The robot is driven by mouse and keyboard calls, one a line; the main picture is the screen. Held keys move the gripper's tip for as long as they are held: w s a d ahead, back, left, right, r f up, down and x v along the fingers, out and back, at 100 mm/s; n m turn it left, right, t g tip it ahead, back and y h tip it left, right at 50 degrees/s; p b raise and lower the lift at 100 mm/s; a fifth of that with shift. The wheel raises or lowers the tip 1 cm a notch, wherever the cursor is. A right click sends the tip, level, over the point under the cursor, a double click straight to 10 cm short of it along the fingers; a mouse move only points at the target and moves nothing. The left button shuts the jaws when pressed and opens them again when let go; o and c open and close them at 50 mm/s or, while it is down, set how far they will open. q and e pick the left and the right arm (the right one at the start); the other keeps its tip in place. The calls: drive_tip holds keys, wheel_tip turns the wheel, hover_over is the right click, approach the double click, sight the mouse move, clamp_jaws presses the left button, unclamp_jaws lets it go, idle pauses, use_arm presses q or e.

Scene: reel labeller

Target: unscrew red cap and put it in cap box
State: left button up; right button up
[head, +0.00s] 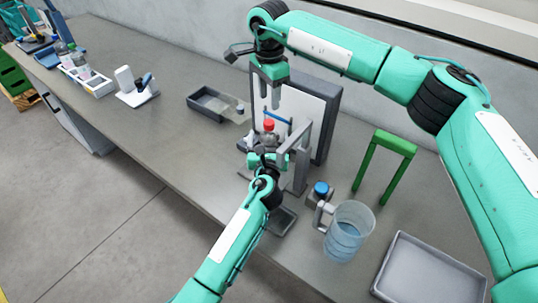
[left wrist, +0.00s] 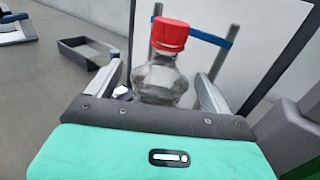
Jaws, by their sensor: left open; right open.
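A clear bottle with a red cap (head: 268,124) stands upright on the bench in front of a grey and white panel. The red cap (left wrist: 170,34) and the bottle's upper body (left wrist: 160,80) also show in the left wrist view. My left gripper (head: 268,150) is open, with its fingers on either side of the bottle's body. Whether they touch it I cannot tell. My right gripper (head: 268,100) is open and points down above the red cap, apart from it. Which container is the cap box I cannot tell; a dark grey open box (head: 208,103) lies left of the panel.
Right of the bottle stand a blue-capped container (head: 321,190), a clear jug (head: 348,232), a green frame (head: 385,150) and a grey tray (head: 425,268). A grey stand (head: 302,150) is close beside my left gripper.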

use_arm(q)
drive_tip(key=shift+w, duration=1.2)
